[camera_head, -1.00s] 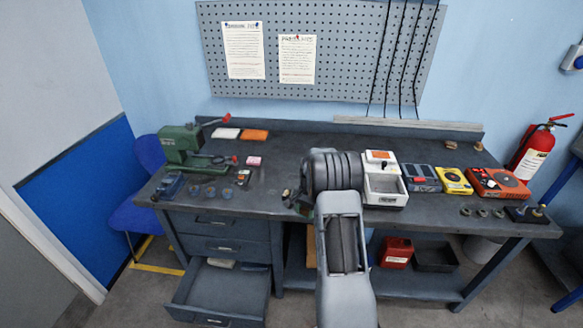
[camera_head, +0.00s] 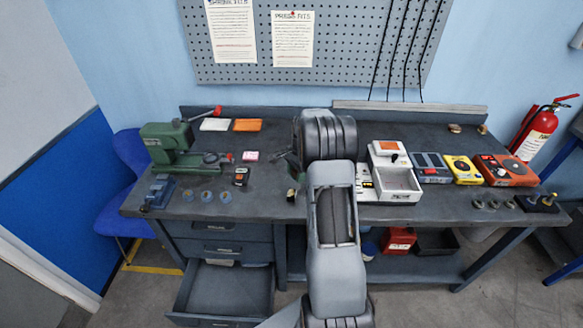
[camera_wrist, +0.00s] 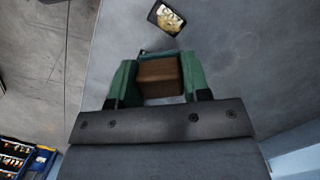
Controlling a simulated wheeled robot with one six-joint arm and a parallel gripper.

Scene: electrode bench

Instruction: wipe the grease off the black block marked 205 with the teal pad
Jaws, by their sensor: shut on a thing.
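In the wrist view a small black block (camera_wrist: 166,18) lies on the grey bench top beyond my fingertips, with a cream and brown smear on its upper face. Its number cannot be read. The held piece is apart from the black block. My arm hides part of the bench.
A green press (camera_head: 170,145) and a blue vice (camera_head: 160,190) stand at the left, with several small discs (camera_head: 206,196) nearby. A white tray unit (camera_head: 397,180) and yellow meter (camera_head: 462,170) stand right of my arm. A drawer (camera_head: 228,290) hangs open below.

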